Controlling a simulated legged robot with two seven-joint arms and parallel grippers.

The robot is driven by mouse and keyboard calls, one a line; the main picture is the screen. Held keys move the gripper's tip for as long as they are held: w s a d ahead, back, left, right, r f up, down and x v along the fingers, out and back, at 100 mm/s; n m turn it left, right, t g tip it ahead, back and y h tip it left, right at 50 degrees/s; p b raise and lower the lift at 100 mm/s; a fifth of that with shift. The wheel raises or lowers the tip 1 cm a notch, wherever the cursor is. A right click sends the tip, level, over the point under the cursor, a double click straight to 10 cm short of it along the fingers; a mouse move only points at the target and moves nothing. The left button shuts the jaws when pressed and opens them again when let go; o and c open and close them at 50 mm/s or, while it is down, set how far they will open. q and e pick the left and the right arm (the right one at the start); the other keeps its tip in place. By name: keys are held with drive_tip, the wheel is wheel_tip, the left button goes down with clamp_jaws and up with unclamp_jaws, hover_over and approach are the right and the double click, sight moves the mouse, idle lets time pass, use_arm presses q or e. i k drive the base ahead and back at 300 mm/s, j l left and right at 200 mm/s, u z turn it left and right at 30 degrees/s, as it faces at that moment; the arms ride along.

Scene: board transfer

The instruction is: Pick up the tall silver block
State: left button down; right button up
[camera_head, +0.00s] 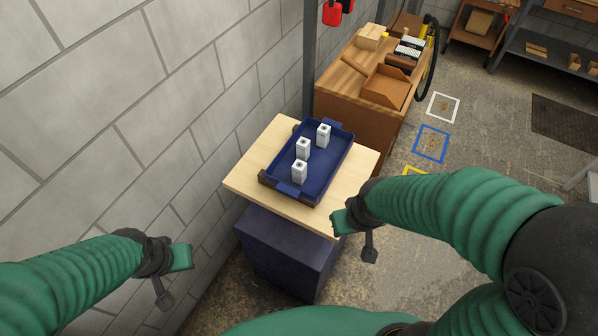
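Three small silver-white blocks with dark marks on top stand upright in a blue tray (324,178) on a light wooden tabletop. One block (323,136) is at the back right, one block (302,149) is at the left middle, and one block (299,173) is at the near left. They look close in height, and I cannot tell which is the tall one. My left gripper (175,277) is open and empty, left of the table and well apart from the tray. My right gripper (357,240) is open and empty by the table's near right edge, apart from the blocks.
The tabletop (252,178) rests on a dark blue base (285,255) beside a grey block wall (150,100). A wooden workbench (345,85) with boxes and tools stands behind. White (443,94), blue and yellow squares mark the floor at right.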

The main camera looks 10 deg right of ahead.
sight(299, 169)
drive_tip(key=i+l+u, duration=0.15)
drive_tip(key=l+u, duration=0.35)
drive_tip(key=l, duration=0.3)
drive_tip(key=l+u, duration=0.45)
drive_tip(key=l, duration=0.4)
drive_tip(key=k+l+u, duration=0.1)
drive_tip(key=l+u, duration=0.4)
drive_tip(key=l, duration=0.35)
